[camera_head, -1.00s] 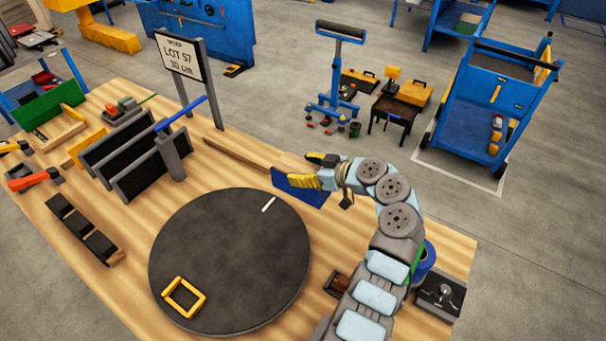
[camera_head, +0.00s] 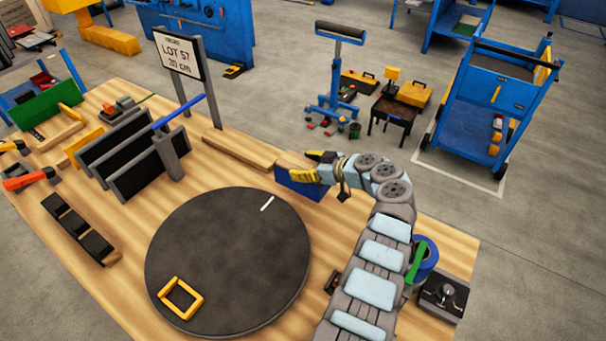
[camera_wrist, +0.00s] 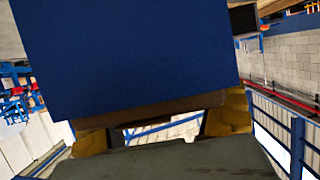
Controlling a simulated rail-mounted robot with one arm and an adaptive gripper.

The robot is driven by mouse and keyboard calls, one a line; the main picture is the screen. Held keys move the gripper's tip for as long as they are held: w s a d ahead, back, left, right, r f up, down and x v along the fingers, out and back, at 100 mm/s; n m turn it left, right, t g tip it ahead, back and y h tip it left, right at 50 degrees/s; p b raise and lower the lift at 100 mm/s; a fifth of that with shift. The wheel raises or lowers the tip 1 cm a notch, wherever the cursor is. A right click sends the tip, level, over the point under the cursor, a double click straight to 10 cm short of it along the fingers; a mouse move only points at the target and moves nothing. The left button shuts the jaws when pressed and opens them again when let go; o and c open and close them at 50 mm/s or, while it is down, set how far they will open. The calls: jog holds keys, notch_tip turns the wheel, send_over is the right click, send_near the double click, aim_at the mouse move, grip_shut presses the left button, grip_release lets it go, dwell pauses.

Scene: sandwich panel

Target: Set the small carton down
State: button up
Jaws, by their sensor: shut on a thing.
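The small carton is a plain blue box (camera_head: 298,184), seen in the head view near the back edge of the wooden table, behind and right of the round dark disc. My gripper (camera_head: 308,172), with yellow fingers, is shut on it from above and right. In the wrist view the carton's blue face (camera_wrist: 125,60) fills the upper left and middle, and the yellow fingers of my gripper (camera_wrist: 160,122) show below it on either side. The carton's underside is hidden in the head view, so I cannot tell whether it touches the table.
The round dark disc (camera_head: 230,250) carries a yellow square frame (camera_head: 181,299). A wooden strip (camera_head: 238,149) lies left of the carton. A sign (camera_head: 179,55) and dark upright panels (camera_head: 136,173) stand further left. A blue spool (camera_head: 424,262) and a dark knob box (camera_head: 442,296) are at right.

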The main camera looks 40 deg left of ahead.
jog(key=shift+w+a+f+b, duration=0.3)
jog(key=shift+f+b, duration=0.1)
jog(key=shift+f, duration=0.05)
jog(key=shift+w+a+f+b, duration=0.15)
jog(key=shift+w+f+b, duration=0.15)
jog(key=shift+b, duration=0.2)
jog(key=shift+f+b, duration=0.95)
jog(key=shift+f, duration=0.55)
jog(key=shift+f, duration=0.15)
jog(key=o, duration=1.2)
jog(key=shift+o, duration=0.2)
